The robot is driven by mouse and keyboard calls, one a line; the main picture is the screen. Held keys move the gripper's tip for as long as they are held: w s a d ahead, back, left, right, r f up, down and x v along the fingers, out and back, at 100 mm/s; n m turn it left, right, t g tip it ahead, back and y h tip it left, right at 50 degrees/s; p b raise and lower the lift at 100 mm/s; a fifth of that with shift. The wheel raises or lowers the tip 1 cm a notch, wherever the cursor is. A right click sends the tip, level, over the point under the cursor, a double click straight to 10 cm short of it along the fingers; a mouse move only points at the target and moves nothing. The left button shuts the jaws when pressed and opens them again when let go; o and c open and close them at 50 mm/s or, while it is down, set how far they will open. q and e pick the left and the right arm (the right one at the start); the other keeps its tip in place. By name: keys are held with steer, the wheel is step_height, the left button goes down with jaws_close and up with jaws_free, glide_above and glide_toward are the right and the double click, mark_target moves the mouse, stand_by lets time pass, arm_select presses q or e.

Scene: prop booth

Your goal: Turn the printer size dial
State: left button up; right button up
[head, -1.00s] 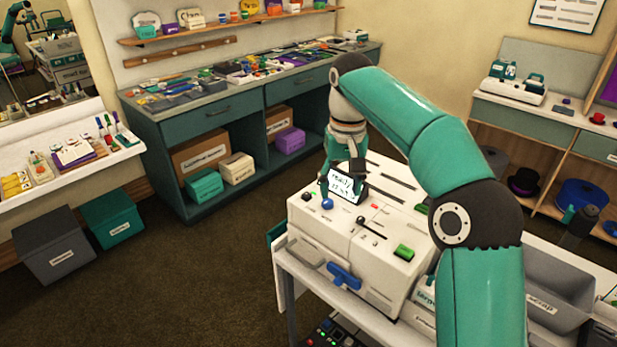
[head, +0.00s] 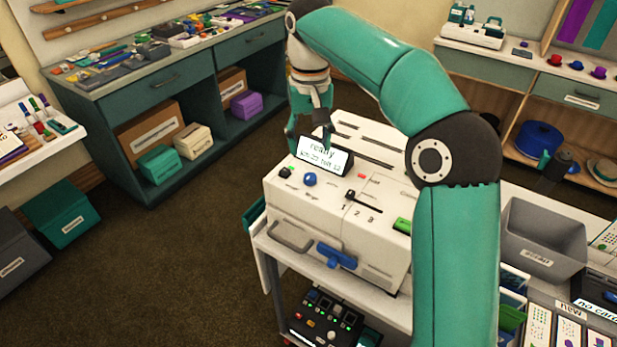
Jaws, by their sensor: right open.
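My right gripper (head: 308,138) is open and points down at the screen's back left, above and behind the knobs. It appears empty and apart from both knobs. My left gripper is not in view.
A black lever (head: 362,204) stands beside the numbers 1 2 3 on the printer. A red button (head: 362,176), a green button (head: 402,225) and a blue front handle (head: 336,256) are close by. A grey bin (head: 540,240) stands to the right.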

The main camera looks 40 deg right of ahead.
mark_target(310, 176)
step_height(310, 176, down, 9)
steer(key=shift+r+b, duration=0.2)
steer(key=shift+b, duration=0.15)
steer(key=shift+s, duration=0.1)
